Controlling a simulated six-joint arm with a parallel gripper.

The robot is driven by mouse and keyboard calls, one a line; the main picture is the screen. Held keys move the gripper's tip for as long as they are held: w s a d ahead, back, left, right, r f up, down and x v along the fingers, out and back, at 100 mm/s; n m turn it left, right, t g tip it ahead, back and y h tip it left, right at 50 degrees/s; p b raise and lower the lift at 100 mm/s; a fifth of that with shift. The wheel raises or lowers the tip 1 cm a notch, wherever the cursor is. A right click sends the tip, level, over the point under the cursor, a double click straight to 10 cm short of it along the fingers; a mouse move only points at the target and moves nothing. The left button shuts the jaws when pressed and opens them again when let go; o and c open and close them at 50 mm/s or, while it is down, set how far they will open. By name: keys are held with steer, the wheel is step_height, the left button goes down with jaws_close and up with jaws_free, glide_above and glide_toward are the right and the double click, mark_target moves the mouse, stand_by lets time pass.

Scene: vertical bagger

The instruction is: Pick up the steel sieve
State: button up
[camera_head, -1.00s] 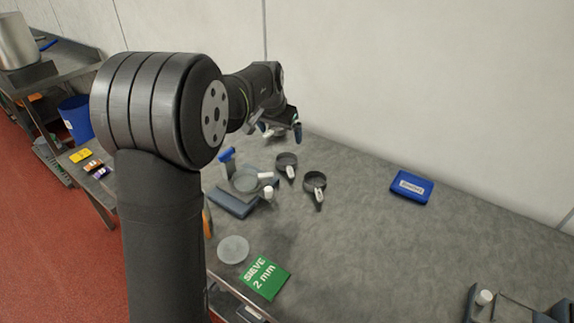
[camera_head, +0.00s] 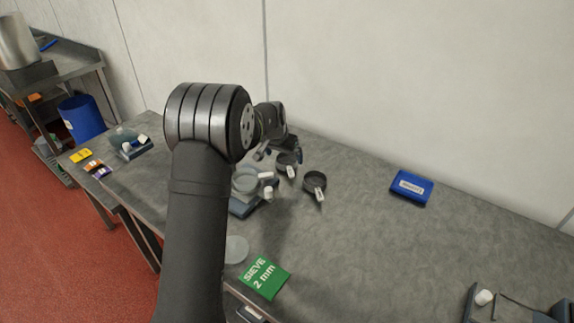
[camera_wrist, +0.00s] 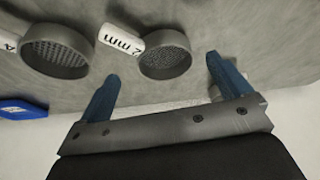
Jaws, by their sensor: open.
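A round steel sieve with a mesh bottom and a white handle tag reading "2 mm" (camera_wrist: 165,55) lies on the grey bench. It also shows in the head view (camera_head: 287,159), close to my gripper and partly overlapped by it. A second sieve (camera_wrist: 55,52), its tag partly cut off and showing "4", lies to its left in the wrist view; in the head view this sieve (camera_head: 315,181) is to the right. My gripper (camera_wrist: 162,68) is open, its blue fingers apart and empty. The 2 mm sieve appears between and beyond the fingertips, with no contact visible.
A green card reading "SIEVE 2 mm" (camera_head: 265,278) lies at the front edge. A dark device with a clear dish (camera_head: 246,180) and white-capped items stands beside the sieves, partly behind my arm. A blue box (camera_head: 411,188) lies right. The bench's middle right is clear.

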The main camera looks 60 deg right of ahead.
mark_target(287, 163)
steer(key=x, duration=0.5)
steer(key=shift+w, duration=0.25)
steer(key=shift+r, duration=0.1)
steer(key=c, duration=1.1)
